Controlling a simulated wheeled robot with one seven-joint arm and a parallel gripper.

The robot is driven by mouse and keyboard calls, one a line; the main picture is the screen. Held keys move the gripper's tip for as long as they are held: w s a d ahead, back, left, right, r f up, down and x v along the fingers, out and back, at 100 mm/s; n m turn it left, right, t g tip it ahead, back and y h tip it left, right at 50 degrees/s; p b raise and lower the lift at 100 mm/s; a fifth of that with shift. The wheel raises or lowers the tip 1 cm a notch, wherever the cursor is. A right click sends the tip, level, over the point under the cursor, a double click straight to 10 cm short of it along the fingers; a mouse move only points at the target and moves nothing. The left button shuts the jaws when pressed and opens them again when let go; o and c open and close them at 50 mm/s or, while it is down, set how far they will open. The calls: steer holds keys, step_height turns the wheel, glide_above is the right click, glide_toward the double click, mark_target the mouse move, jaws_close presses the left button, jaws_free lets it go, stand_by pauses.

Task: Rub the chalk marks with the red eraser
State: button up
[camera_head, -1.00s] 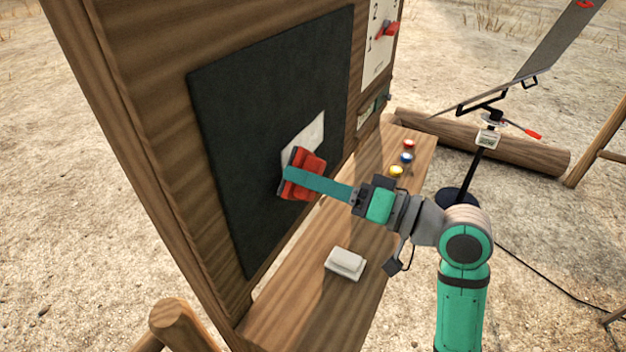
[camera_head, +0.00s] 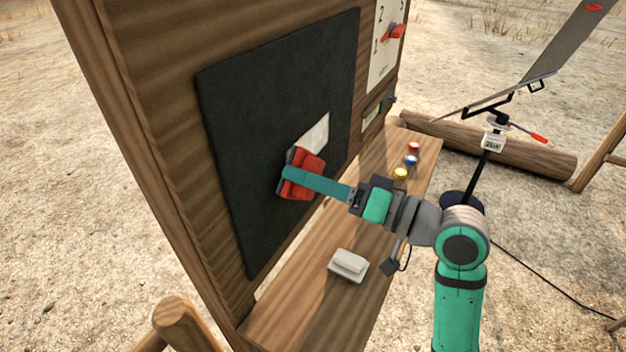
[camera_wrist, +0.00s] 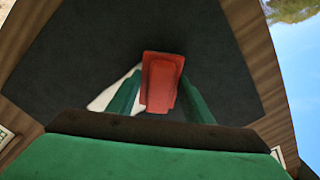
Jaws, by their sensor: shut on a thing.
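The red eraser (camera_head: 305,175) is held between the fingers of my gripper (camera_head: 290,174), against or very close to the dark chalkboard (camera_head: 270,100). In the wrist view the eraser (camera_wrist: 161,84) sits between the two green fingers of my gripper (camera_wrist: 158,92). A white chalk patch (camera_head: 317,133) shows above and to the right of the eraser. In the wrist view part of the white patch (camera_wrist: 108,98) shows left of the eraser. The eraser and fingers hide the rest of it. I cannot tell whether the eraser's face touches the board.
A wooden shelf (camera_head: 300,310) juts out below the board. A white block-like eraser (camera_head: 348,265) lies on it, with red, blue and yellow round pieces (camera_head: 401,173) farther back. A tilted panel on a stand (camera_head: 480,150) and a log (camera_head: 540,158) are at the right.

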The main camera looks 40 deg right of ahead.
mark_target(328, 128)
steer(key=shift+w+a, duration=0.2)
steer(key=shift+w, duration=0.25)
steer(key=shift+w, duration=0.1)
steer(key=shift+w+d, duration=0.1)
steer(key=shift+d, duration=0.1)
steer(key=shift+w+d, duration=0.25)
steer(key=shift+d, duration=0.25)
steer(key=shift+w+d, duration=0.2)
steer(key=shift+d, duration=0.3)
steer(key=shift+w+d, duration=0.7)
steer(key=shift+d, duration=0.95)
steer(key=shift+w+d, duration=0.7)
steer(key=shift+d, duration=0.9)
steer(key=shift+w+d, duration=0.7)
steer(key=shift+d, duration=0.95)
steer(key=shift+w+d, duration=0.3)
steer(key=shift+d, duration=0.35)
steer(key=shift+w+d, duration=0.3)
steer(key=shift+d, duration=0.65)
steer(key=shift+s, duration=0.1)
